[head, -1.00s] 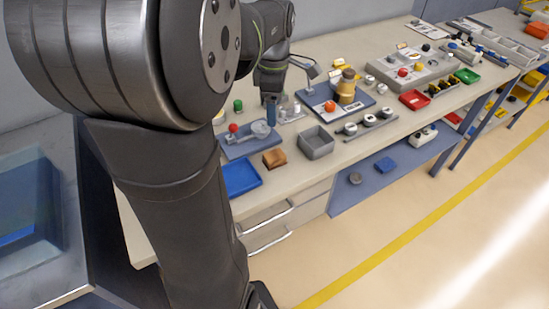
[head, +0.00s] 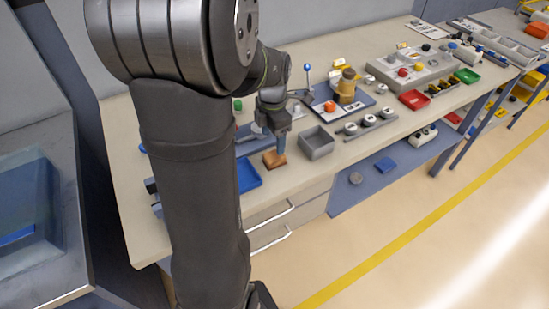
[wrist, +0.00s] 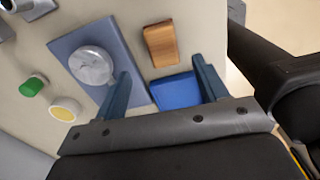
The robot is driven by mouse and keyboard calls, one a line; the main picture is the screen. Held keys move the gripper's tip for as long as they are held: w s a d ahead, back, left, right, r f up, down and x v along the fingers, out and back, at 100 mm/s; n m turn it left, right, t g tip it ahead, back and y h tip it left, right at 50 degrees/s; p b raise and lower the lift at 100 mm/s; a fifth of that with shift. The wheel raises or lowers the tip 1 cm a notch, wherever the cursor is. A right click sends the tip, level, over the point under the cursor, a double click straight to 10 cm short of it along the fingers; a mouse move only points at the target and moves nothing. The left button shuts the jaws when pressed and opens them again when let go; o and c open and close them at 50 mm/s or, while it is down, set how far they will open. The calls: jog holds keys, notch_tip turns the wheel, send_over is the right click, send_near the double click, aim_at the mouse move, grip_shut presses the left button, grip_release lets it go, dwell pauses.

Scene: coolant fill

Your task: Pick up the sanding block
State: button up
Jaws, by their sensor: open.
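The sanding block, a small brown wooden block (head: 273,160), lies on the bench near its front edge, between the blue tray and the grey bin. My gripper (head: 280,148) is just above the block in the head view and partly overlaps it. In the wrist view the gripper (wrist: 161,75) is open, its two blue fingers spread with nothing between them. The wooden block (wrist: 160,44) lies beyond the fingertips there, roughly in line with the gap. I cannot tell the exact height of the fingers above it.
A blue tray (head: 248,175) sits close to the block at left, a grey bin (head: 317,143) at right. In the wrist view a blue-grey plate (wrist: 75,45) with a round metal disc (wrist: 91,66), a green knob (wrist: 33,86) and a yellow-topped button (wrist: 64,109) lie at left.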

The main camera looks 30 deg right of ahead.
aim_at(275, 154)
jog(key=f, duration=0.7)
jog(key=shift+s+d+f, duration=0.1)
jog(key=shift+s+f, duration=0.05)
jog(key=shift+s, duration=0.1)
jog(key=shift+c, duration=0.3)
jog(key=c, duration=1)
